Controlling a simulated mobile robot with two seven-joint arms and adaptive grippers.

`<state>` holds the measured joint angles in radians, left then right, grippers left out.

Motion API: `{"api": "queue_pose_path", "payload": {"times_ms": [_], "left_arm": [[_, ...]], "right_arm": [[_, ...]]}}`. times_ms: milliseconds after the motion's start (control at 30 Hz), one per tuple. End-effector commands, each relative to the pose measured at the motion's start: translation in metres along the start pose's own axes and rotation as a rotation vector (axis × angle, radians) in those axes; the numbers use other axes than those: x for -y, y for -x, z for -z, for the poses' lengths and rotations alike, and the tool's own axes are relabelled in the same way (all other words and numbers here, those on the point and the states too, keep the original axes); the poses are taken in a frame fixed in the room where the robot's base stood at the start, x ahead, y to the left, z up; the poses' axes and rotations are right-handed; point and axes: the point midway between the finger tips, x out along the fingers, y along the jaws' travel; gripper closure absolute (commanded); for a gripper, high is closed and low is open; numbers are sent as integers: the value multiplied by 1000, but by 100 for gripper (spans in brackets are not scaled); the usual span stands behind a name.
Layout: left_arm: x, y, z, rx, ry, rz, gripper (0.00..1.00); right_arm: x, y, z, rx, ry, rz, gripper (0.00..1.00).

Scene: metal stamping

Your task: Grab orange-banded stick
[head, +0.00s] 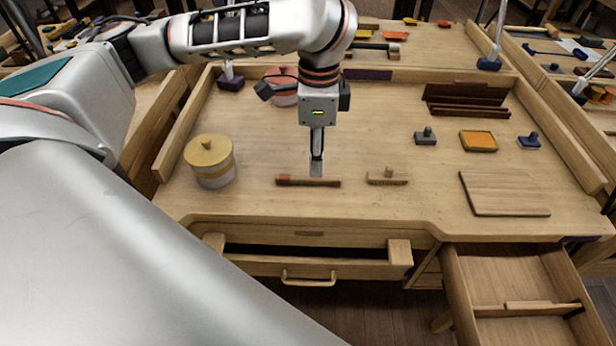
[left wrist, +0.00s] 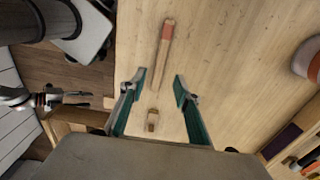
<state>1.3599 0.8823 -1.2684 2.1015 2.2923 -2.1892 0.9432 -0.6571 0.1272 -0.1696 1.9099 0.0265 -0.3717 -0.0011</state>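The orange-banded stick (head: 308,181) lies flat on the workbench near its front edge, with its orange-red band at the left end. In the left wrist view the stick (left wrist: 161,55) runs up the picture, band at the far end. My left gripper (head: 317,168) points down at the stick from just above or behind it; contact is not clear. In the left wrist view the left gripper (left wrist: 160,82) is open, its fingers apart, with the stick's plain end between the tips. My right gripper (left wrist: 80,99) shows small at the left, its dark fingers apparently apart and empty.
A small wooden block with a knob (head: 387,177) lies just right of the stick. A lidded round pot (head: 210,162) stands left. A wooden board (head: 504,193), an orange pad (head: 478,141) and stamps are to the right. An open drawer (head: 520,284) juts out at front right.

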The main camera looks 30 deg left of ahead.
Motion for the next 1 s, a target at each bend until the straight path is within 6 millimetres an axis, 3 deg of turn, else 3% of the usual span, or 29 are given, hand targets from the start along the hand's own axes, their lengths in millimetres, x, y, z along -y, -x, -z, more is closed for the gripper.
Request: {"api": "queue_pose_path", "payload": {"times_ms": [500,833,933,1000], "left_arm": [[-2,-48,-1,0,0,-1,68],[-2,-51,-1,-1,1,1,68],[-2,-51,-1,-1,1,1,94],[-2,-51,-1,-1,1,1,100]], "right_arm": [[4,-1,2,-2,-12,2,60],[5,-2,4,-6,-14,2,60],[5,-2,4,-6,-13,2,60],[4,-2,4,-6,-11,2,60]]}}
